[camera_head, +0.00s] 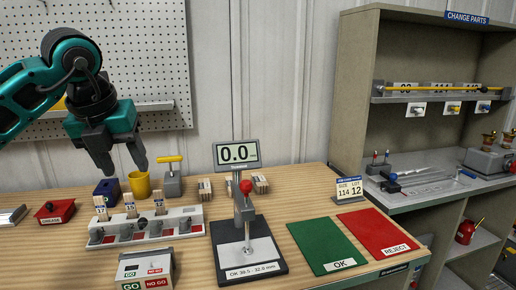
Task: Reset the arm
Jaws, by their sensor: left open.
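My left arm comes in from the upper left, teal with dark joints. My left gripper (126,170) points down, its dark fingers apart with nothing between them. It hangs in front of the pegboard, above the back left of the workbench. From this view its fingertips are close to a yellow cup (140,185) and a blue block (107,190); whether they touch cannot be told. My right gripper does not show.
A gauge stand (245,210) with a "0.0" display stands mid-bench on a dark base. A green OK mat (325,243) and red REJECT mat (378,231) lie right of it. A grey fixture (145,229) and GO/NO GO box (145,270) stand left. A shelf unit (358,85) rises right.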

